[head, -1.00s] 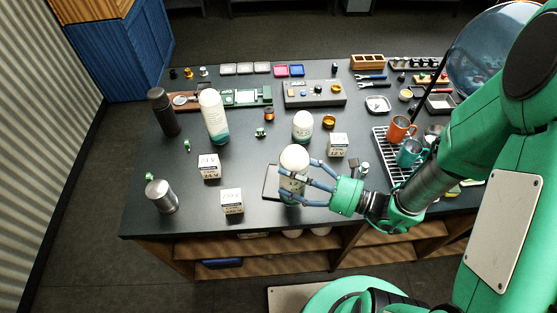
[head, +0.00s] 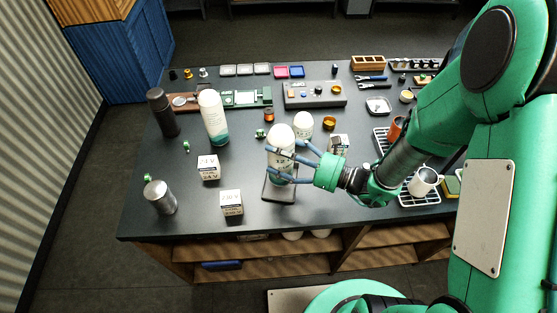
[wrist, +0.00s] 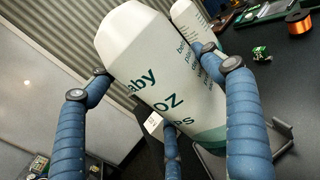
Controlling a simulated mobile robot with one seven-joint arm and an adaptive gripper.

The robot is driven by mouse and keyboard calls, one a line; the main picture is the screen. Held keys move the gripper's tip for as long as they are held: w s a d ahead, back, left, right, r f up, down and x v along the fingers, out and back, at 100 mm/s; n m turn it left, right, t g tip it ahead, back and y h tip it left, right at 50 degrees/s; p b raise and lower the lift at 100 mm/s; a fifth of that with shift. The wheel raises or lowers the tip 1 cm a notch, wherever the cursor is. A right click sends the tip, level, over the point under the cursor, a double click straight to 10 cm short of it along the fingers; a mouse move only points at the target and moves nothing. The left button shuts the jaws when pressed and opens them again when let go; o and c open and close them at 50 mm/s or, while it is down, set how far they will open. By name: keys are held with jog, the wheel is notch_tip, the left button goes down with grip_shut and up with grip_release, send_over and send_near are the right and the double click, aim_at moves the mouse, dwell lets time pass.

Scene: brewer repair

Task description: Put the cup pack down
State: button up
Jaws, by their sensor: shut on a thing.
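The cup pack (head: 281,138), a white cylinder with green lettering and a rounded top, is held upright by my gripper (head: 284,162) in the head view. My blue fingers wrap around it from the right. The pack is directly over or in front of a dark framed stand (head: 279,197); I cannot tell if its base touches anything. In the wrist view the pack (wrist: 150,70) fills the middle, tilted in the picture, between the fingers (wrist: 155,110).
A taller white pack with a teal base (head: 213,118) stands to the left, and a shorter white one (head: 303,122) behind right. White boxes (head: 232,204) and (head: 208,168) and a steel canister (head: 160,197) stand front left. A white mug (head: 424,182) is at right on a rack.

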jog(key=shift+f+b, duration=0.5)
jog(key=shift+f, duration=1.35)
jog(key=o, duration=1.5)
jog(key=shift+c, duration=0.2)
jog(key=p+v, duration=0.1)
jog(key=v, duration=1.1)
jog(key=shift+r, duration=0.25)
